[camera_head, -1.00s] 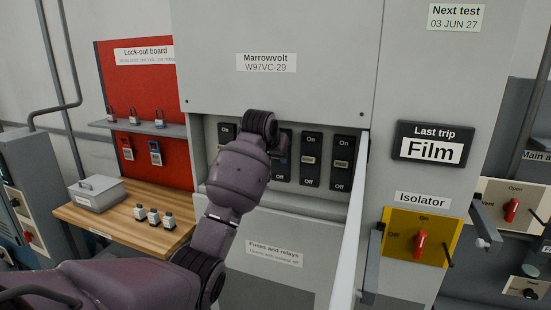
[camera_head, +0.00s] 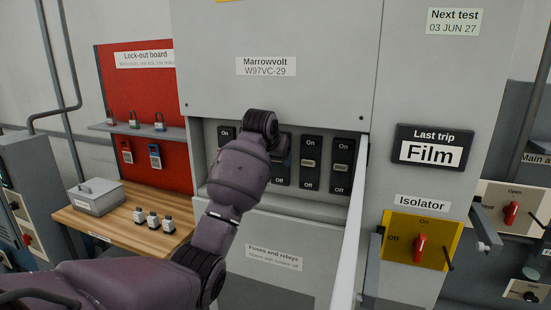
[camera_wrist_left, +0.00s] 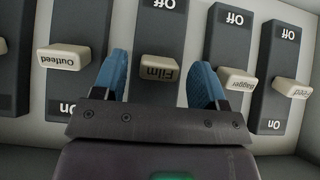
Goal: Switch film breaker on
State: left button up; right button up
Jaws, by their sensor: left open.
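The Film breaker (camera_wrist_left: 159,68) is a dark block with a cream lever lettered "Film", upside down in the left wrist view. Its Off mark shows at the top of that view; its On end is hidden by my gripper. My left gripper (camera_wrist_left: 162,80) is open, with one blue fingertip on each side of the Film lever and nothing clearly gripped. In the head view my left wrist (camera_head: 262,125) is at the breaker row and hides most of the Film breaker. I cannot tell whether the lever is on or off. My right gripper is not in view.
The Outfeed breaker (camera_wrist_left: 66,57) and the Bagger breaker (camera_wrist_left: 236,80) sit close beside the fingers. An open panel edge (camera_head: 350,235) stands right of the recess. An isolator (camera_head: 420,248) with a red handle is further right. A wooden shelf (camera_head: 110,222) is at left.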

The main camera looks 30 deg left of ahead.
pick_arm(q)
jog(key=shift+r, duration=0.1)
jog(key=s+d+b, duration=0.2)
jog(key=s+d, duration=0.1)
jog(key=s, duration=0.9)
jog(key=shift+s+r+b, duration=0.25)
jog(key=shift+r+b, duration=0.1)
